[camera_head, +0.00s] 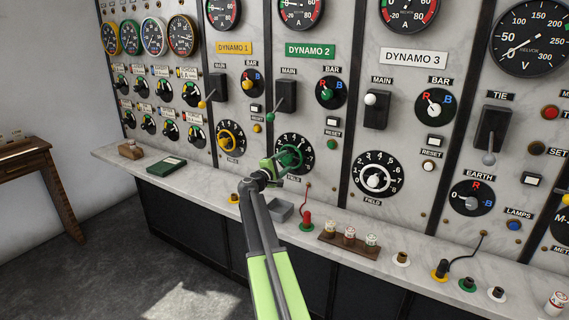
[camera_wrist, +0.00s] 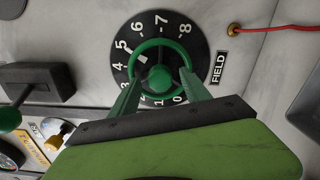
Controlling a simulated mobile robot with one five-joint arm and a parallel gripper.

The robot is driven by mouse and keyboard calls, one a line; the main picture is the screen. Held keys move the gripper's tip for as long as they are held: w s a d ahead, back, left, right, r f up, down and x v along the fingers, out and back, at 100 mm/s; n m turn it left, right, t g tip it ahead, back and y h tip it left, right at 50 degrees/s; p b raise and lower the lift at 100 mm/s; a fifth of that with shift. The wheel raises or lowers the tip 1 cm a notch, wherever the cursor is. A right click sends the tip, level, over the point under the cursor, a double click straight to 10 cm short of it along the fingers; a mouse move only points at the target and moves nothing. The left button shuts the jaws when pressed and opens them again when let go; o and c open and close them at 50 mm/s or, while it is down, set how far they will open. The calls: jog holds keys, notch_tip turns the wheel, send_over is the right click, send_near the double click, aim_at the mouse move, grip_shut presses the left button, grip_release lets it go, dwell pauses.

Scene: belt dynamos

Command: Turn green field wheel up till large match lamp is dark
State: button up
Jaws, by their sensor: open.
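The green field wheel (camera_head: 291,156) sits on a black numbered dial on the DYNAMO 2 panel. In the wrist view the wheel (camera_wrist: 158,47) is a green ring with a round green hub, and a white mark on the dial side points near 5. My gripper (camera_head: 279,162) is at the wheel in the head view. In the wrist view my gripper (camera_wrist: 158,85) is open, with one finger on each side of the hub, overlapping the lower part of the ring. Contact cannot be told. I cannot pick out the large match lamp in either view.
The yellow field wheel (camera_head: 230,137) is to the left and the white field wheel (camera_head: 374,179) to the right. The DYNAMO 2 main switch (camera_head: 285,95) is above. A red cable (camera_head: 306,203) rises from the ledge. A grey tray (camera_head: 280,211) and a fuse rack (camera_head: 349,245) stand below.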

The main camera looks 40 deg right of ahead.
jog(key=v, duration=1.7)
jog(key=shift+w+d, duration=0.1)
dwell(0.5)
